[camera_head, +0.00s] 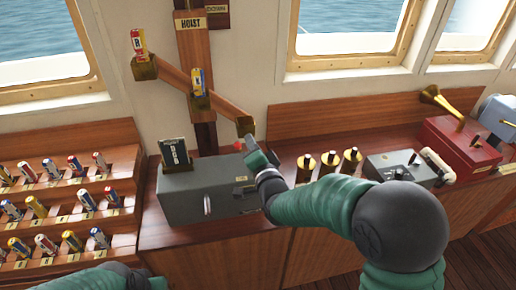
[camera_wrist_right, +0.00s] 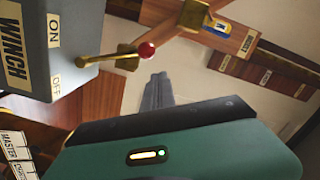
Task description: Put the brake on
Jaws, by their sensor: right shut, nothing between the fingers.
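No label reading "brake" can be made out. The grey winch box (camera_head: 190,200) stands on the wooden counter and also shows in the right wrist view (camera_wrist_right: 68,58). A brass lever (camera_wrist_right: 118,60) with a red knob (camera_wrist_right: 146,50) sticks out from its side, by ON and OFF labels. The red knob also shows in the head view (camera_head: 238,146). My right gripper (camera_head: 249,148) is shut and empty beside the knob. In the right wrist view its fingertips (camera_wrist_right: 158,92) are below the knob, apart from it.
Brass-topped cylinders (camera_head: 329,160), a grey control box (camera_head: 400,168) and a red box (camera_head: 460,145) stand to the right. Racks of coloured tags (camera_head: 65,210) are at left.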

